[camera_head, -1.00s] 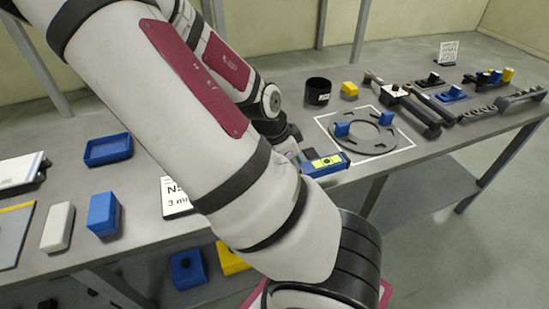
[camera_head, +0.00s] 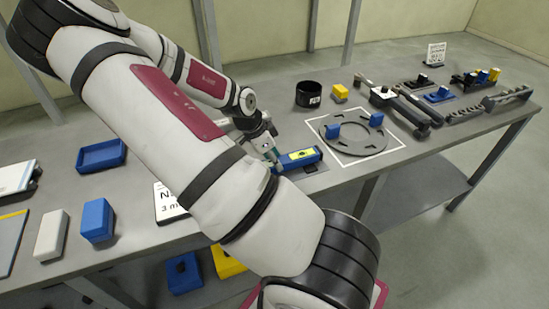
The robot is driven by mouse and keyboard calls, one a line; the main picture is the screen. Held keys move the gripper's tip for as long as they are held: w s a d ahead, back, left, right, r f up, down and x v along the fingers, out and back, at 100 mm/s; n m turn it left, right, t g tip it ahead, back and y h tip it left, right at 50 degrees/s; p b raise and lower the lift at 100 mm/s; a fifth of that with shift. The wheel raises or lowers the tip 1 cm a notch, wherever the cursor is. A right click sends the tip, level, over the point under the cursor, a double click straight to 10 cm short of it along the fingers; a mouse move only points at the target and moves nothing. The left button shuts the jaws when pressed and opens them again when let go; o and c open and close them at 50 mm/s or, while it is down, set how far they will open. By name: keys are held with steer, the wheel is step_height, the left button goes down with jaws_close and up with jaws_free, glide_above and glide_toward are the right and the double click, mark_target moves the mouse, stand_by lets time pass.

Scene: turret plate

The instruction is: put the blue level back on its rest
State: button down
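The blue level (camera_head: 303,158), with a yellow-green panel on its face, is at the front middle of the bench, left of the ring plate. A darker grey patch (camera_head: 316,170) shows beside it at the bench edge; I cannot tell whether this is its rest. My gripper (camera_head: 272,160) points down at the level's left end. The fingers overlap that end in the picture, and they are too small to show whether they grip it or stand apart. The level looks low, at or close to the bench top. My arm hides the bench left of it.
The grey ring plate (camera_head: 357,150) with two blue blocks lies in a white outline. Behind stand a black cup (camera_head: 309,93) and a yellow block (camera_head: 340,93). Tools lie to the right. A blue tray (camera_head: 101,155), a blue block (camera_head: 97,220) and a white block (camera_head: 52,235) are left.

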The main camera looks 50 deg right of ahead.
steer(key=shift+f, duration=0.15)
steer(key=c, duration=1.1)
jaws_free()
steer(key=shift+o, duration=0.2)
